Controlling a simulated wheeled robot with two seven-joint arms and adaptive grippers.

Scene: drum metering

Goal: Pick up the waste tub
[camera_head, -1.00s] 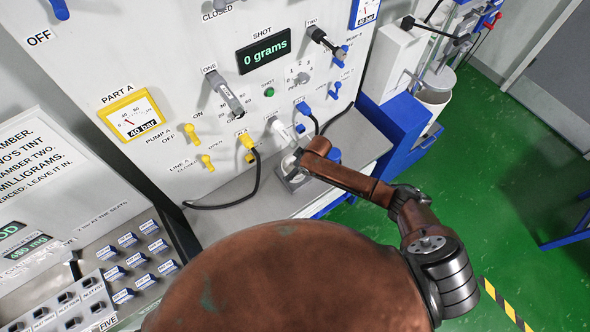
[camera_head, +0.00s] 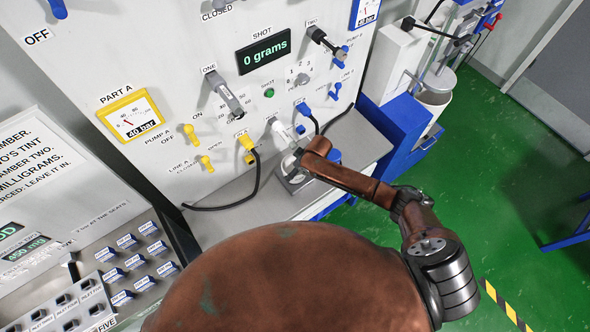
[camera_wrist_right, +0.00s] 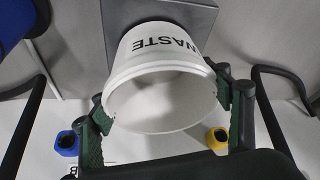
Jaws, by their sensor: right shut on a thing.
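The white waste tub (camera_wrist_right: 150,62), marked WASTE, fills the middle of the right wrist view, with its open mouth facing the camera. It looks empty inside. My right gripper (camera_wrist_right: 162,97) is shut on the tub, with one green-padded finger on each side of its rim. A grey plate (camera_wrist_right: 190,14) lies right behind the tub; I cannot tell whether they touch. In the head view my right gripper (camera_head: 292,164) is at the bench below the dispensing nozzles, and my wrist hides most of the tub. My left gripper is not in view.
The panel above carries yellow valve handles (camera_head: 191,135), a display reading 0 grams (camera_head: 264,51) and a black hose (camera_head: 258,172) curving beside the gripper. A blue cabinet (camera_head: 400,135) stands to the right. Green floor (camera_head: 480,190) is open at right.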

